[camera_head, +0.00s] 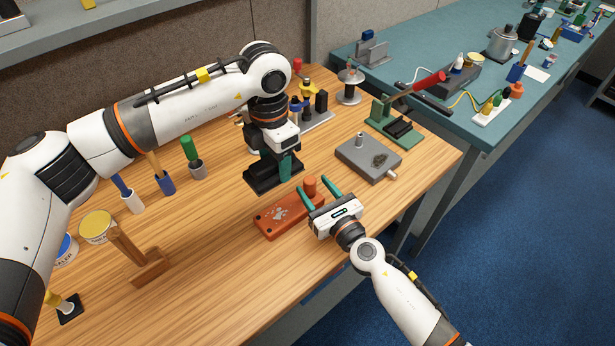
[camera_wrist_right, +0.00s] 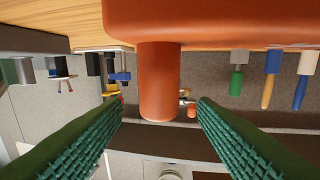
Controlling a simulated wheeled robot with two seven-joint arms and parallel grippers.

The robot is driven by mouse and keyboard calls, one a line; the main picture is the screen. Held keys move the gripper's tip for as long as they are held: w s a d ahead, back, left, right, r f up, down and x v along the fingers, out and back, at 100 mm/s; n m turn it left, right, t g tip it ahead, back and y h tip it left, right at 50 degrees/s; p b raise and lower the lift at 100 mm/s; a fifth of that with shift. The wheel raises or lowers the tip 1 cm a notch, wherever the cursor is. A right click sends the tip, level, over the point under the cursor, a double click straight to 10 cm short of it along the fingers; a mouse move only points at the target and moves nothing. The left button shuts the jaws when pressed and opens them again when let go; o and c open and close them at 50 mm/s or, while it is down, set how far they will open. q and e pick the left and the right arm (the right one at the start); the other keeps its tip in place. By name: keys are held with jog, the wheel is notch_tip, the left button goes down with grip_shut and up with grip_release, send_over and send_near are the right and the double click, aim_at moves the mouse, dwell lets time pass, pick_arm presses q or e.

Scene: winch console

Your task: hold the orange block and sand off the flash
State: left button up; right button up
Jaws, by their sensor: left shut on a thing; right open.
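The orange block (camera_head: 272,223) lies on the wooden bench, with a pale rough patch (camera_head: 280,212) on its top and an upright orange post (camera_head: 310,186) at its far right end. My right gripper (camera_head: 318,192) is open, its green fingers at the post end. In the right wrist view the post (camera_wrist_right: 159,85) stands between the spread fingers (camera_wrist_right: 160,115), with gaps at both sides. My left gripper (camera_head: 285,166) is shut on a black block (camera_head: 262,181), probably a sander, behind the orange block. Part of the black block is hidden by the gripper.
A grey plate with a peg (camera_head: 365,160) lies right of the orange block, and a green tool with a red handle (camera_head: 396,127) is behind it. A wooden stand (camera_head: 150,268), tins and brushes are at the left. The bench's front middle is clear.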

aim_at(307, 177)
jog(key=shift+x, duration=2.6)
grip_shut()
